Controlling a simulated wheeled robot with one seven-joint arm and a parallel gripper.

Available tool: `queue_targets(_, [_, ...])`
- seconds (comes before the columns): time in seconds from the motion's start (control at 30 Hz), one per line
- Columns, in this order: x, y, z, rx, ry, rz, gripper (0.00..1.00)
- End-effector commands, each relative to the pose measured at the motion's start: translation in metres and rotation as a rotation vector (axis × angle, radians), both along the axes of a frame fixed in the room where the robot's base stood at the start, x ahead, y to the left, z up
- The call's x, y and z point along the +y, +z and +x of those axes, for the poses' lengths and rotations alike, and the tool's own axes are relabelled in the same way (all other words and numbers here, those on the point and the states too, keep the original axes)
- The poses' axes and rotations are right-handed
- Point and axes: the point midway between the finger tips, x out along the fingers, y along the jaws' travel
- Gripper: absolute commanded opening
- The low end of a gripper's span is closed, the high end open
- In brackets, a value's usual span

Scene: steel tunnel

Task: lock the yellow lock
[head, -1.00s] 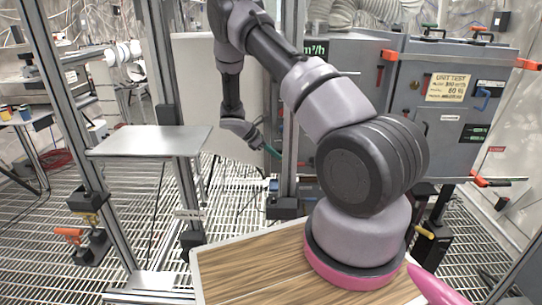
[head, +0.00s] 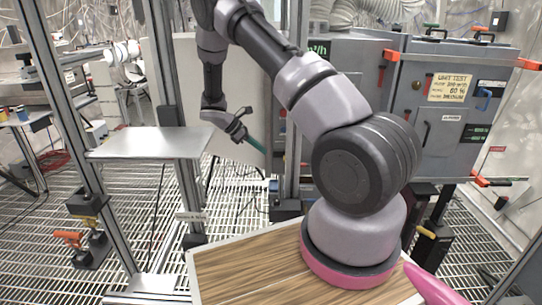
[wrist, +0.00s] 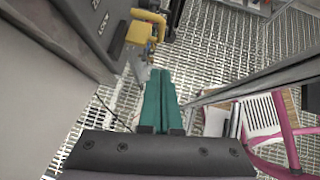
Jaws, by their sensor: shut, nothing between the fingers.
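A yellow lock (wrist: 146,27), with a yellow bar and a tan block, is at the top of the wrist view, beside a dark panel. My gripper (wrist: 158,72) points toward it with its green fingers together and empty. The fingertips are apart from the yellow parts in the picture. In the head view my gripper (head: 264,151) hangs left of the metal post, with its fingers pointing down and right. I cannot make out this lock for certain in the head view.
A metal post (head: 293,110) stands just right of my gripper. A grey shelf (head: 150,142) is to the left. Grey cabinets (head: 450,110) with orange and red handles stand at the right. A wooden tabletop (head: 250,268) is in front. The floor is metal grating.

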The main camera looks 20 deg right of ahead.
Motion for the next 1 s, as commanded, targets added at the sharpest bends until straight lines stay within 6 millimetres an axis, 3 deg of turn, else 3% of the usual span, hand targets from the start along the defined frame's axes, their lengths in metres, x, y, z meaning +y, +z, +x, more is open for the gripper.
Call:
queue_targets(0.1, [0.016,0.016,0.004,-0.004,0.002,0.001,0.00])
queue_targets(0.3, [0.029,0.029,0.006,-0.001,0.001,0.000,0.00])
queue_targets(0.83, [0.030,0.033,0.007,-0.004,-0.002,0.003,0.00])
queue_targets(0.93, [0.033,0.046,0.005,-0.037,-0.031,0.031,0.00])
queue_targets(1.0, [0.036,0.065,0.002,-0.086,-0.073,0.072,0.00])
